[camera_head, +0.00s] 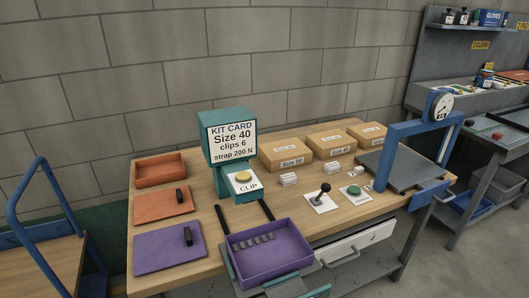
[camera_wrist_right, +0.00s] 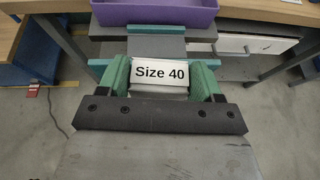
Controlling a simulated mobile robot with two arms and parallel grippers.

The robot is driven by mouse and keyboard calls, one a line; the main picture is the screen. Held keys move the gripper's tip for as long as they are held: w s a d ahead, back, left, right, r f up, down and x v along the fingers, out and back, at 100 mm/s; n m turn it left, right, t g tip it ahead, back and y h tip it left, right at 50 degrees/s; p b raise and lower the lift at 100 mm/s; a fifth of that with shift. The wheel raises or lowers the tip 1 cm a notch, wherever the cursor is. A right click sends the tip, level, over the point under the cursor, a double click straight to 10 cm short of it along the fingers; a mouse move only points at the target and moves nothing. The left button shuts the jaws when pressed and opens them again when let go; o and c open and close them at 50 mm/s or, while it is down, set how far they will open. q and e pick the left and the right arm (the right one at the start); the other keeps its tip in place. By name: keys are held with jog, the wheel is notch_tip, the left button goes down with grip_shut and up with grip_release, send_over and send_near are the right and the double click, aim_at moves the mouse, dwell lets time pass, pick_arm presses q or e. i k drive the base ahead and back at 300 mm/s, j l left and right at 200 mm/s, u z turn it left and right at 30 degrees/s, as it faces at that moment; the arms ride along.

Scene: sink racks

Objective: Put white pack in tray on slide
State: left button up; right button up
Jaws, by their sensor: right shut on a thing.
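In the right wrist view my right gripper (camera_wrist_right: 161,76) is shut on a white pack (camera_wrist_right: 160,73) labelled "Size 40", held between its two green fingers. The purple tray (camera_wrist_right: 156,14) is beyond the pack at the top of that view, apart from it. In the head view the purple tray (camera_head: 277,272) sits on the slide (camera_head: 223,219) at the table's front edge, with several small grey clips (camera_head: 254,244) inside. My left gripper is not in view.
Other white packs (camera_head: 288,179) lie by cardboard boxes (camera_head: 285,152) on the table. A teal kit card stand (camera_head: 231,140) rises behind the tray. A drawer (camera_head: 352,249) is below.

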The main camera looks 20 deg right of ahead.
aim_at(276, 252)
jog(key=l+u, duration=0.1)
jog(key=l, duration=0.4)
jog(key=k+l+u, duration=0.1)
jog(key=l, duration=0.4)
jog(key=k+l+u, duration=0.1)
jog(key=l, duration=0.35)
jog(key=i+l+u, duration=0.1)
jog(key=l, duration=0.2)
jog(key=i+l+u, duration=0.25)
jog(key=l, duration=0.4)
jog(key=i+l+u, duration=0.1)
jog(key=i+l, duration=0.15)
jog(key=i+l+u, duration=0.1)
jog(key=l, duration=0.3)
jog(key=i+l, duration=0.35)
jog(key=u, duration=0.05)
